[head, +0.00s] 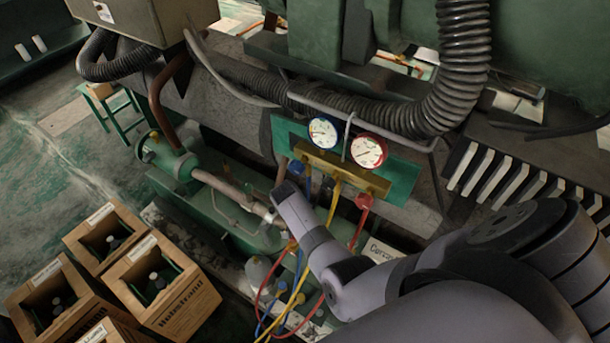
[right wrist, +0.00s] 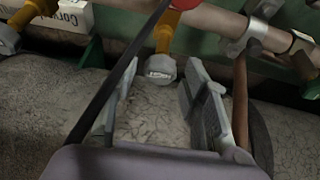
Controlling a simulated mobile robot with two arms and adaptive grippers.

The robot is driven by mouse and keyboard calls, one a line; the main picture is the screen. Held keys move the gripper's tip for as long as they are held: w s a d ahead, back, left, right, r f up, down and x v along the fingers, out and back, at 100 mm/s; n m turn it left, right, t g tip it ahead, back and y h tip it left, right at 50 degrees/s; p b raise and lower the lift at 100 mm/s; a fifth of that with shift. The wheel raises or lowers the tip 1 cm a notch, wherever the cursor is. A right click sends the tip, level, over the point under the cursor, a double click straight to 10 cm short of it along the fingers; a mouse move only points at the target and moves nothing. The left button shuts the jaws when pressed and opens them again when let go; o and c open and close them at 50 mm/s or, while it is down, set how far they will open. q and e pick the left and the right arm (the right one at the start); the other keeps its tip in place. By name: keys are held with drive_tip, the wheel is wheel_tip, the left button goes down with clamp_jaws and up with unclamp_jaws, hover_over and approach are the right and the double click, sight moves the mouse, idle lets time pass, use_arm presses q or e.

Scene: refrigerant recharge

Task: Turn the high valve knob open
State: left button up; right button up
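The gauge manifold (head: 345,174) is a brass bar on a green plate, with a blue-rimmed gauge (head: 323,132) and a red-rimmed gauge (head: 368,150) above it. A blue knob (head: 297,169) is at its left end. A red knob (head: 364,202) is at its lower right. My right arm reaches in from the right, below the manifold; its fingers are hidden in the head view. In the right wrist view my right gripper (right wrist: 160,78) is open, with a grey-capped fitting (right wrist: 161,69) on an orange stem seen between its fingertips. I cannot tell whether they touch. My left gripper is not in view.
Yellow (head: 295,297), red (head: 264,290) and blue hoses hang below the manifold, close to my right arm. A thick ribbed hose (head: 450,90) runs above. Wooden crates with bottles (head: 165,285) stand at lower left. Green pipework (head: 175,165) lies left of the manifold.

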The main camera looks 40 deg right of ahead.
clamp_jaws()
idle(0.3)
